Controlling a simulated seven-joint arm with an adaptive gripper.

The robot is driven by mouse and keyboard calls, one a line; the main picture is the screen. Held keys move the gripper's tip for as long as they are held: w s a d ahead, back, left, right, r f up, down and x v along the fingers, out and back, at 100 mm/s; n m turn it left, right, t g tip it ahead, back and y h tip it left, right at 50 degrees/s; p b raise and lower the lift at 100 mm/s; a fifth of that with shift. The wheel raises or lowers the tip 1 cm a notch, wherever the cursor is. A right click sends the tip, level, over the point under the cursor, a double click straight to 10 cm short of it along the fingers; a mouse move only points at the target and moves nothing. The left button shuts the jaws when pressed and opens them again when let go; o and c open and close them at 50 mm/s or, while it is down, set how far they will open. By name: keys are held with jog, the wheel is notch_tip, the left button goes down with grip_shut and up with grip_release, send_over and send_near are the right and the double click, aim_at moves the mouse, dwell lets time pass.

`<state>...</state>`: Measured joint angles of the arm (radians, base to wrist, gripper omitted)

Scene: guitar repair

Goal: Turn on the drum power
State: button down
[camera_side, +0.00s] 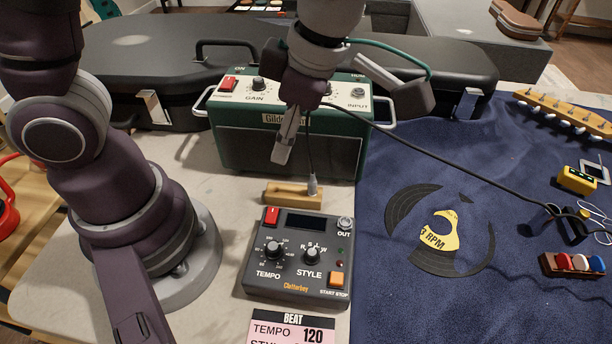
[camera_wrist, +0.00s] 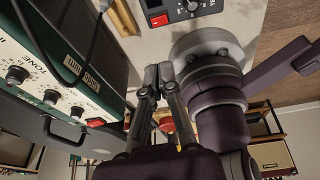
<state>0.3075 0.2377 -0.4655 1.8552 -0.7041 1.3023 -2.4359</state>
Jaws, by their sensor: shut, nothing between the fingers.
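The drum machine (camera_side: 298,290) is a dark grey box labelled Clatterboy, lying on the pale tabletop in the side view. Its red rocker switch (camera_side: 271,215) is at its upper left corner, beside a dark display; whether it is on cannot be told. The box's edge (camera_wrist: 185,12) and its red switch (camera_wrist: 160,19) also show at the top of the wrist view. My gripper (camera_side: 281,156) is shut and empty, pointing down in front of the green amplifier, above and behind the drum machine. Its closed fingertips (camera_wrist: 158,72) show in the wrist view, apart from the switch.
The green amplifier (camera_side: 225,150) with its own red switch (camera_side: 228,84) stands close behind my gripper. A cable plug and a wooden block (camera_side: 292,194) lie between amplifier and drum machine. A pink BEAT card (camera_side: 290,328) lies in front. A blue cloth (camera_side: 400,300) covers the right side.

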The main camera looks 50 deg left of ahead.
aim_at(271, 210)
jog(key=x, duration=1)
jog(key=shift+w+d+f, duration=0.15)
jog(key=shift+w+f, duration=0.05)
jog(key=shift+w, duration=0.05)
jog(key=shift+w+f, duration=0.15)
jog(key=shift+f, duration=0.45)
